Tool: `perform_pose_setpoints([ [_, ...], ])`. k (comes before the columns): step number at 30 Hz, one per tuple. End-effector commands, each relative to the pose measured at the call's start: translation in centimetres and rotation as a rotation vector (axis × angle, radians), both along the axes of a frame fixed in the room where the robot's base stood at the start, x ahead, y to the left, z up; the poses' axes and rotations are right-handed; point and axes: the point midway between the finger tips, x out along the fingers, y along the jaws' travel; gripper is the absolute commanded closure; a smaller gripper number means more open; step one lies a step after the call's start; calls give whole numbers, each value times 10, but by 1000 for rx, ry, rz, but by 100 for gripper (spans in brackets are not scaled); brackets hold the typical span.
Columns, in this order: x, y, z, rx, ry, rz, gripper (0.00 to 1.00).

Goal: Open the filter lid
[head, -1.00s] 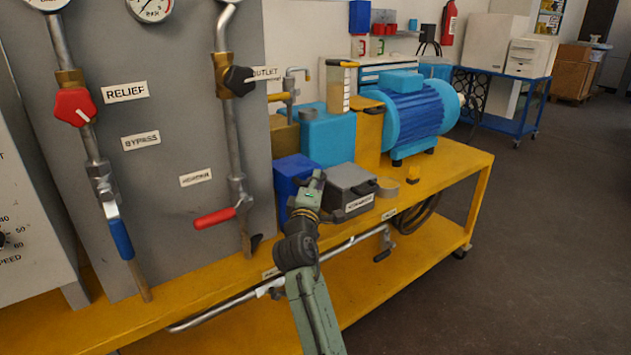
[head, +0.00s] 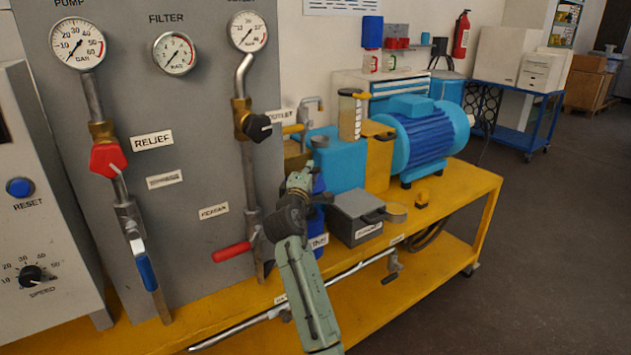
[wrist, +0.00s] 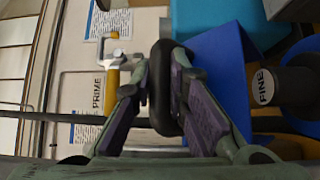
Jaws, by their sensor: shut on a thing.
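The blue filter box (head: 318,218) stands on the yellow bench, left of the grey box, and my arm partly hides it. My gripper (head: 301,178) is at its upper left side. In the wrist view, my gripper (wrist: 160,80) is shut on a black rounded handle (wrist: 162,100), with a finger on each side. The blue lid panel (wrist: 222,75) lies right beside the handle and looks tilted up. A dark cylinder labelled FINE (wrist: 285,85) shows to its right. The hinge is hidden.
A grey lidded box (head: 355,215) is close on the right. The grey gauge panel (head: 190,110) with a red-handled valve (head: 232,252) is on the left. A blue tank (head: 340,160) and blue motor (head: 420,135) stand behind.

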Motion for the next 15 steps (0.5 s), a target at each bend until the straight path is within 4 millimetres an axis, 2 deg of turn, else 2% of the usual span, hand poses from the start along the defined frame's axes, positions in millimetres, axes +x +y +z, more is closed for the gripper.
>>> perform_pose_setpoints([
  [1,4,3,9,-4,-11,0,100],
  [4,10,8,13,-3,-13,1,100],
  [15,23,16,18,-3,-14,0,100],
])
